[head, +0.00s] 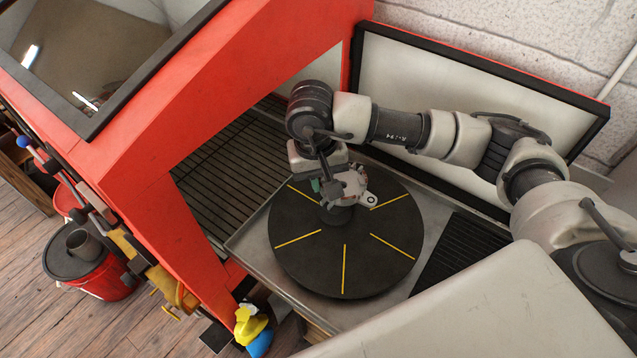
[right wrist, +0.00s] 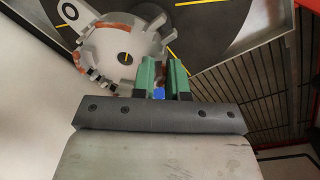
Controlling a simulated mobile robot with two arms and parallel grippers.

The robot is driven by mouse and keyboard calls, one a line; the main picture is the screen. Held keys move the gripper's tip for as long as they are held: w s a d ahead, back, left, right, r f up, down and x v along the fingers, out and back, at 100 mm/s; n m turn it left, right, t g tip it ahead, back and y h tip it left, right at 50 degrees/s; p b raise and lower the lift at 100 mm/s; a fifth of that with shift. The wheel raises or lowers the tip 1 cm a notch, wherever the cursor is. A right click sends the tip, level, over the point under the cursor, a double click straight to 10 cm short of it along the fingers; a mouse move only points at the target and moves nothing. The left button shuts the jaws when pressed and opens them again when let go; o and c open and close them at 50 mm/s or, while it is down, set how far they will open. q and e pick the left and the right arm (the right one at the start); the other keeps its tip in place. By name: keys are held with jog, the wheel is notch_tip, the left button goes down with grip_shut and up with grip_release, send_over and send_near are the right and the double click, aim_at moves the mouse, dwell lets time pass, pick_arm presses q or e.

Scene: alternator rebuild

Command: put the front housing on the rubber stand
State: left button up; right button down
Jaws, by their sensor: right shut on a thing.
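The front housing (head: 351,187) is a silver, spoked metal casting with rusty patches and an ear with a hole. In the right wrist view the housing (right wrist: 120,48) shows its face, with a dark hole in the middle. My right gripper (head: 322,186) comes down from above, its green fingertips (right wrist: 163,76) shut on the housing's edge. The rubber stand (head: 337,215) is a short dark round piece on the turntable, directly below the housing in the head view. I cannot tell whether the housing touches it. My left gripper is not in view.
The black turntable (head: 300,262) with yellow radial lines sits in a metal tray inside the red cabinet (head: 260,75). Slatted grates (head: 215,185) lie at both sides. A white panel with a black frame (head: 560,108) stands behind my right arm. A red bucket (head: 105,282) stands on the floor.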

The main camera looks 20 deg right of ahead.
jog(key=f+p, duration=0.1)
jog(key=f, duration=0.1)
jog(key=f+p, duration=0.1)
jog(key=f, duration=0.1)
jog(key=shift+w+a, duration=0.15)
jog(key=shift+a, duration=0.05)
jog(key=shift+f, duration=0.3)
jog(key=c, duration=1.3)
grip_release()
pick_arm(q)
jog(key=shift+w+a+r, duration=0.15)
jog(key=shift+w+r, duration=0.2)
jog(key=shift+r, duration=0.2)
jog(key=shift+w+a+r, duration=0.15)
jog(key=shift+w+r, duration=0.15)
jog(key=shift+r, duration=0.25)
pick_arm(e)
jog(key=shift+o, duration=0.8)
